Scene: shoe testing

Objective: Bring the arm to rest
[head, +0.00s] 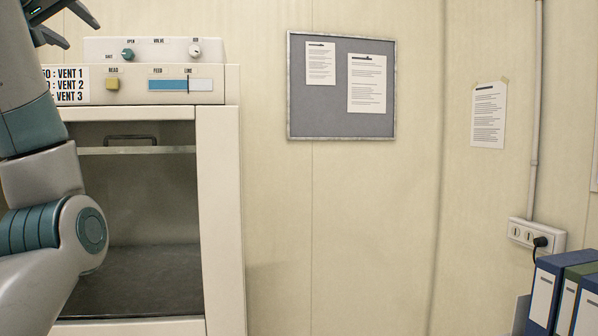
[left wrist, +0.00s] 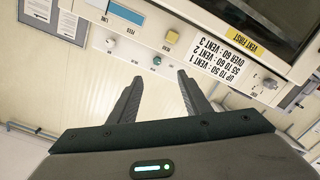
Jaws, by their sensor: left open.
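My left arm comes in at the left of the head view, bent upward. My left gripper (head: 62,22) is at the top left corner of the head view, partly cut off by the frame edge, above and left of the machine's control panel. In the left wrist view my left gripper (left wrist: 158,98) shows two dark fingers spread apart with nothing between them. The machine's panel (left wrist: 160,35) appears upside down beyond the fingers. My right gripper is in neither view.
A cream test machine (head: 218,160) with an open chamber stands behind my left arm. Its panel has knobs, a yellow button (head: 113,84) and a blue slider (head: 180,84). A notice board (head: 325,110) hangs on the wall. Binders (head: 566,285) stand at lower right.

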